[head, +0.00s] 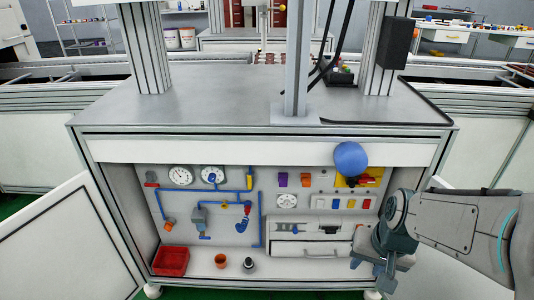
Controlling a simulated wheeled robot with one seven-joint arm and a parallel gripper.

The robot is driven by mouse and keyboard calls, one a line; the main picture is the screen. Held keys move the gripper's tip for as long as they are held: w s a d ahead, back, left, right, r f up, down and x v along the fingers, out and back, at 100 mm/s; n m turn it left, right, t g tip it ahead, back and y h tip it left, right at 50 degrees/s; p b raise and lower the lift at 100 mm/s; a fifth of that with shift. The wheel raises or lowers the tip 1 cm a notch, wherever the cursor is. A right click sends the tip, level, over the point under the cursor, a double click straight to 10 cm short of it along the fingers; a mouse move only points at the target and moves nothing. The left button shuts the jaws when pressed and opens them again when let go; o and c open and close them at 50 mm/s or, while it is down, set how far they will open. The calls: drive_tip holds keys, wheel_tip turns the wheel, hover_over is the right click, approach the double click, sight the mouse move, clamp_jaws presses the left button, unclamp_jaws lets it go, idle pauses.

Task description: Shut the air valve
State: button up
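Blue air pipes (213,190) run across the left half of the back panel inside the open cabinet. Small fittings sit on them: a red one (151,181) at upper left, a yellow one (250,182) at upper right, and a blue and red one (243,217) lower down. I cannot tell for sure which is the air valve or how its handle stands. My gripper (373,273) is low at the right of the cabinet opening, well apart from the pipes. Nothing shows held in it; its finger gap is unclear.
Two gauges (181,175) sit above the pipes. A red bin (171,261), an orange cup (221,261) and a dark small pot (249,264) stand on the cabinet floor. A blue ball (351,159) covers part of a yellow panel. Open doors (65,245) flank the cabinet.

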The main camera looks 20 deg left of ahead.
drive_tip(key=w+a+f+m+t+h, duration=0.1)
drive_tip(key=w+a+f+t, duration=0.2)
drive_tip(key=w+a+f, duration=0.3)
drive_tip(key=w+a+f+m+t+h, duration=0.1)
drive_tip(key=w+a+f+t, duration=0.15)
drive_tip(key=w+f, duration=0.45)
drive_tip(key=w+a+f+m+t+h, duration=0.15)
drive_tip(key=w+a+f, duration=0.3)
drive_tip(key=w, duration=0.45)
drive_tip(key=n+t+y+b, duration=0.3)
drive_tip(key=n+t+y, duration=0.4)
drive_tip(key=t, duration=0.6)
approach(249, 180)
drive_tip(key=x, duration=1.2)
drive_tip(key=shift+w, duration=0.15)
clamp_jaws()
